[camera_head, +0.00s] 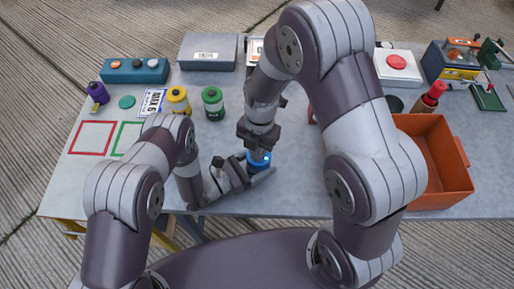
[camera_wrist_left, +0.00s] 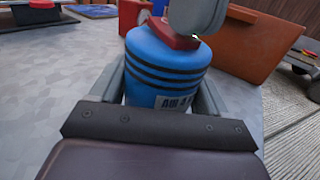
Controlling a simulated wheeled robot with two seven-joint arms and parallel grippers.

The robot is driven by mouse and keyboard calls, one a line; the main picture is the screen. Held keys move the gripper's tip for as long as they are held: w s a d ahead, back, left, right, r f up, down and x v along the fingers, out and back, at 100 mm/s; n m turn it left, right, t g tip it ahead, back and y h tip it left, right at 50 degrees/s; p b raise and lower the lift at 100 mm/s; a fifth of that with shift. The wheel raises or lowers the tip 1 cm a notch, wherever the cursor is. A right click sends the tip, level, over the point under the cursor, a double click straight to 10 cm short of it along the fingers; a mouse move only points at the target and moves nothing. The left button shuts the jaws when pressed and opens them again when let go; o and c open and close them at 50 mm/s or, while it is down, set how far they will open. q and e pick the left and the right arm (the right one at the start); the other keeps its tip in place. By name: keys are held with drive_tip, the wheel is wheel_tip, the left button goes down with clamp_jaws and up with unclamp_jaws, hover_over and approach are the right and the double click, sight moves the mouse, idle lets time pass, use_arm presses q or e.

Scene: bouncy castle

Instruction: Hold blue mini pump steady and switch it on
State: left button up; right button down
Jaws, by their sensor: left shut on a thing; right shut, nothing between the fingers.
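The blue mini pump (camera_head: 259,158) stands near the front of the table, mostly covered by my arms in the head view. In the left wrist view, the pump (camera_wrist_left: 165,68) is a ribbed blue cylinder with dark bands, a white label and a red part (camera_wrist_left: 172,38) on top. My left gripper (camera_head: 262,171) is shut around its body, one finger on each side. My right gripper (camera_head: 257,150) points down from above, shut and empty. Its grey tip (camera_wrist_left: 197,15) is right at the red top; whether it touches or presses cannot be told.
An orange bin (camera_head: 452,150) stands at the right. Green (camera_head: 213,103), yellow (camera_head: 178,101) and purple (camera_head: 97,92) pumps stand at the left, near a red outlined square (camera_head: 92,123). A teal button box (camera_head: 135,73), grey case (camera_head: 208,53) and red-button box (camera_head: 397,65) line the back.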

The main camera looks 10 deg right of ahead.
drive_tip(key=shift+f, duration=0.1)
drive_tip(key=shift+w+d+r, duration=0.25)
drive_tip(key=shift+w+d, duration=0.25)
drive_tip(key=shift+w, duration=0.05)
drive_tip(key=shift+r, duration=0.1)
wheel_tip(320, 180, up, 12)
drive_tip(key=shift+w+d, duration=0.4)
drive_tip(key=shift+w, duration=0.05)
drive_tip(key=shift+s+a+r, duration=0.2)
drive_tip(key=shift+r, duration=0.2)
drive_tip(key=shift+s+a+r, duration=0.15)
drive_tip(key=shift+s+r, duration=0.05)
drive_tip(key=shift+r, duration=0.2)
